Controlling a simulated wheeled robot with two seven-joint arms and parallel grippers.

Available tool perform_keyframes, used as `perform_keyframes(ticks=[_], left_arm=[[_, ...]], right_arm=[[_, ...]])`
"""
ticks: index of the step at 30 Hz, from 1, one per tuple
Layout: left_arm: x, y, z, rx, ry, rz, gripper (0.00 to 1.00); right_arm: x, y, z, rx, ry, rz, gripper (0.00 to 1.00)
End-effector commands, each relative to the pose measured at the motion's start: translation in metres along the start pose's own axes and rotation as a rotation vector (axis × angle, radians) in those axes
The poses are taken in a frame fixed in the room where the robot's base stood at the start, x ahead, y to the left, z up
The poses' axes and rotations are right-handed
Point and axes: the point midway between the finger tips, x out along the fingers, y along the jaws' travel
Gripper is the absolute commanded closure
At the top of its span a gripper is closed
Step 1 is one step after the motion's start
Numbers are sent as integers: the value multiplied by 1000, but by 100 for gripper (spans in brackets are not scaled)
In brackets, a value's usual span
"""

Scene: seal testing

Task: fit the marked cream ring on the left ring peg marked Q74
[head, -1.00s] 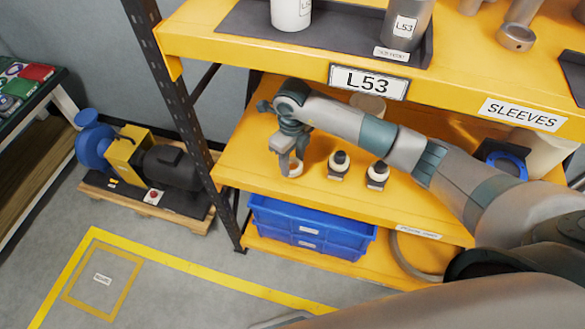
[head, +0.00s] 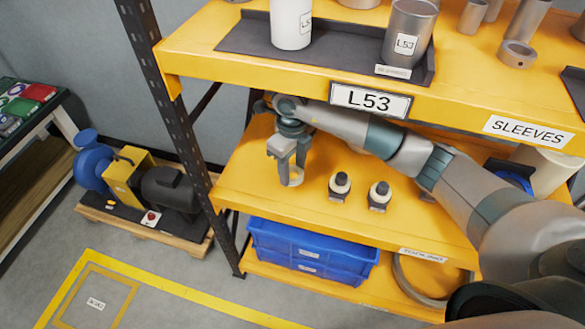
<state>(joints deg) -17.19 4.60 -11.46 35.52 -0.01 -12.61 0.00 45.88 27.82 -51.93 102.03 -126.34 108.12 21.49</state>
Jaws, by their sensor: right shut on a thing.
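My right gripper (head: 291,174) points down over the left part of the middle shelf. It is shut on a cream ring (head: 297,177), which shows between and beside its fingertips. I cannot tell whether the ring touches the shelf. To the right of the ring stand two short dark pegs with black and cream tops, the left peg (head: 340,187) and the right peg (head: 379,197). The ring is apart from both. The marks on the ring and pegs are too small to read. My left gripper is out of view.
The yellow middle shelf (head: 240,185) is clear around the pegs. The upper shelf, with the L53 sign (head: 370,100) and a dark tray (head: 340,48), hangs over my right arm. A dark rack post (head: 170,110) stands at the left.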

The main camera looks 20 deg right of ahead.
Motion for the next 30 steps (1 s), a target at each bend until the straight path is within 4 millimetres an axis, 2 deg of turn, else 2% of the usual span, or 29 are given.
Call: perform_keyframes(ticks=[4,7,15,21,30], left_arm=[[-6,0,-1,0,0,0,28],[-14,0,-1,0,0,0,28],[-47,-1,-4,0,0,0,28],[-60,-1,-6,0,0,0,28],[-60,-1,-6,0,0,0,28]], right_arm=[[-3,-7,-5,3,1,1,79],[-6,-20,-14,6,2,5,79],[-18,-76,-58,10,0,5,79],[-24,-106,-84,4,-3,-6,79],[-23,-112,-89,0,-5,-8,79]])
